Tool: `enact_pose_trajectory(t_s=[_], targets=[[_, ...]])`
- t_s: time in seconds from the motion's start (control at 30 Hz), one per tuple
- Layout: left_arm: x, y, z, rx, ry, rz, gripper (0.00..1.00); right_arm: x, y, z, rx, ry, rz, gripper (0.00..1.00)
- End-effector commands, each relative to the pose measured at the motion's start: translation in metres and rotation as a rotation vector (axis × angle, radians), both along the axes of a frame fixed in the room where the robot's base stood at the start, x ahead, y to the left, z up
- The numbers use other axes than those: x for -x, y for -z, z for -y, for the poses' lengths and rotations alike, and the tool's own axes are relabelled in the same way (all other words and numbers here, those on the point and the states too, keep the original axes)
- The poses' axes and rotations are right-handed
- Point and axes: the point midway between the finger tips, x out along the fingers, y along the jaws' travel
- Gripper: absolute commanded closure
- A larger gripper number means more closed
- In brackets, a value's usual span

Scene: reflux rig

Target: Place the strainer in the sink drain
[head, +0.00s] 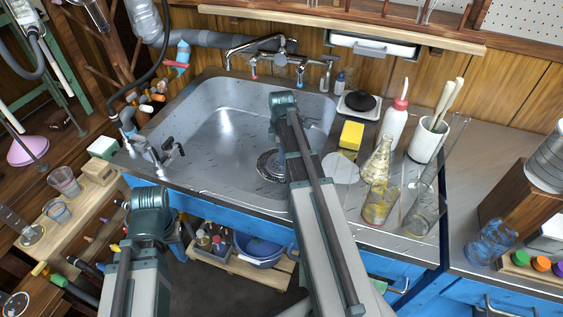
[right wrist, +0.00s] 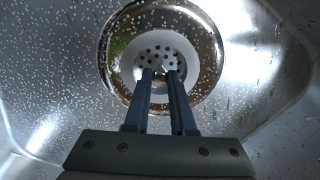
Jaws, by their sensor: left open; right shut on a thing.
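The steel sink (head: 215,125) fills the middle of the head view, with its dark round drain (head: 268,165) in the basin floor. In the right wrist view the shiny drain ring (right wrist: 113,62) lies straight ahead. My right gripper (right wrist: 160,72) is shut on the strainer (right wrist: 157,53), a small perforated disc inside the ring's outline. I cannot tell whether the strainer is seated or just above the drain. In the head view my right arm reaches into the basin, hiding those fingers. My left gripper (head: 150,215) is left of the sink's front; its fingers hardly show.
A faucet (head: 262,52) stands behind the basin. Right of it stand a yellow sponge (head: 351,136), a white wash bottle (head: 394,122), a white cup (head: 428,140) and glassware (head: 380,200). A small tap (head: 168,152) is on the left rim. The basin's left part is clear.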

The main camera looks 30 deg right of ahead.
Motion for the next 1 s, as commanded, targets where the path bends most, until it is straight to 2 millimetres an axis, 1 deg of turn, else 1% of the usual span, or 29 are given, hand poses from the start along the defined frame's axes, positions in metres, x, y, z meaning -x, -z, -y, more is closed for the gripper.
enact_pose_trajectory(t_s=[0.03,0.27,0.4,0.43,0.5,0.6,0.87,1.0], targets=[[0.0000,0.0039,-0.0001,0.000,0.000,0.000,0.47,0.0000,0.0040,0.0000,0.000,0.000,0.000,1.00],[0.0000,0.0016,-0.0001,0.000,0.000,0.000,0.47,0.0000,0.0016,0.0000,0.000,0.000,0.000,1.00],[-0.0001,0.0064,-0.0002,-0.001,0.000,0.000,0.47,0.0000,0.0065,0.0000,0.000,0.000,0.000,1.00],[-0.0001,0.0061,-0.0002,-0.001,0.000,0.000,0.47,0.0000,0.0062,0.0000,0.000,0.000,0.000,0.75],[-0.0001,0.0049,-0.0003,-0.001,0.000,0.000,0.47,0.0000,0.0049,0.0000,0.000,0.000,0.000,0.62],[-0.0001,0.0049,-0.0002,-0.001,0.000,0.000,0.47,0.0000,0.0049,0.0000,0.000,0.000,0.000,0.47],[-0.0001,0.0048,-0.0002,-0.001,0.000,0.000,0.47,0.0000,0.0048,0.0000,0.000,0.000,0.000,0.47],[-0.0001,0.0017,-0.0002,-0.001,0.000,0.000,0.47,0.0000,0.0017,0.0000,0.000,0.000,0.000,0.47]])
